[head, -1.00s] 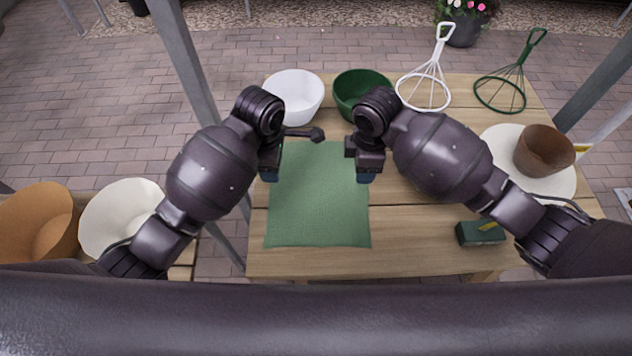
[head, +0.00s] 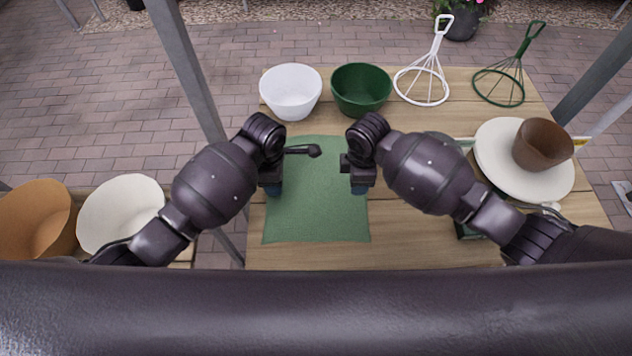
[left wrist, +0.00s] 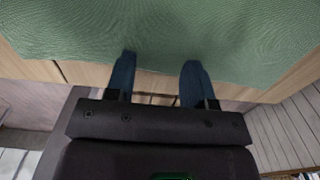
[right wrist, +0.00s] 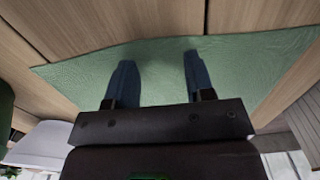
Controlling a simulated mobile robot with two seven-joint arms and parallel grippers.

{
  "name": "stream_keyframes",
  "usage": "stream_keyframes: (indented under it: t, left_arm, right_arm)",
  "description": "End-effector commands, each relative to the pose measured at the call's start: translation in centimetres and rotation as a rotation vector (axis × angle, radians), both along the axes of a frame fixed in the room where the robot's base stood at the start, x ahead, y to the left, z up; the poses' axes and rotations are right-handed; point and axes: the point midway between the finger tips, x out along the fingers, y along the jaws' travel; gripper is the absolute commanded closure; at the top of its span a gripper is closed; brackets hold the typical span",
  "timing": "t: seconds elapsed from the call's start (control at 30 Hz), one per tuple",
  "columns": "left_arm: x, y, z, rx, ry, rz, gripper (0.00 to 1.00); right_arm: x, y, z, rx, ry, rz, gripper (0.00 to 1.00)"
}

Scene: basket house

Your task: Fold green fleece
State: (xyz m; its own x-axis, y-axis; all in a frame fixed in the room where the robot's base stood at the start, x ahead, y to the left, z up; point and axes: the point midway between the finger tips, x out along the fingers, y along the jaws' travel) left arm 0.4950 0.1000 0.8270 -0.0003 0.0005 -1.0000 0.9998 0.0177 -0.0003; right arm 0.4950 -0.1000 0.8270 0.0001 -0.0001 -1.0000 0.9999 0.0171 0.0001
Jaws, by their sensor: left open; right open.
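The green fleece (head: 318,212) lies flat and spread out on the wooden table, a rectangle with its near edge close to the table's front edge. My left gripper (head: 272,188) is open at the fleece's left edge; in the left wrist view its blue fingers (left wrist: 158,75) point at the edge of the fleece (left wrist: 190,30). My right gripper (head: 358,188) is open at the right edge; in the right wrist view its fingers (right wrist: 156,72) are over the fleece (right wrist: 90,75) near its edge. Neither gripper holds cloth. Whether the fingertips touch it, I cannot tell.
A white bowl (head: 291,92) and a green bowl (head: 361,90) stand behind the fleece. A white whisk-like frame (head: 424,82) and a green one (head: 500,84) are at the back right.

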Motion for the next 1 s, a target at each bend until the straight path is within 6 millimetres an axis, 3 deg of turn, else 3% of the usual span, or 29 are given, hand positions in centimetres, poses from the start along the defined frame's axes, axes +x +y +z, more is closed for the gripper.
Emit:
stream_keyframes:
  t: [0.43, 1.0]
  left_arm:
    - [-0.03, -0.01, -0.42, 0.000, 0.001, 0.000, 0.51]
    - [-0.06, 0.00, -0.36, 0.000, 0.002, 0.000, 0.95]
  right_arm:
    - [-0.05, 0.01, -0.42, 0.000, 0.002, 0.000, 0.51]
    - [-0.04, -0.01, -0.33, 0.000, 0.002, 0.000, 0.95]
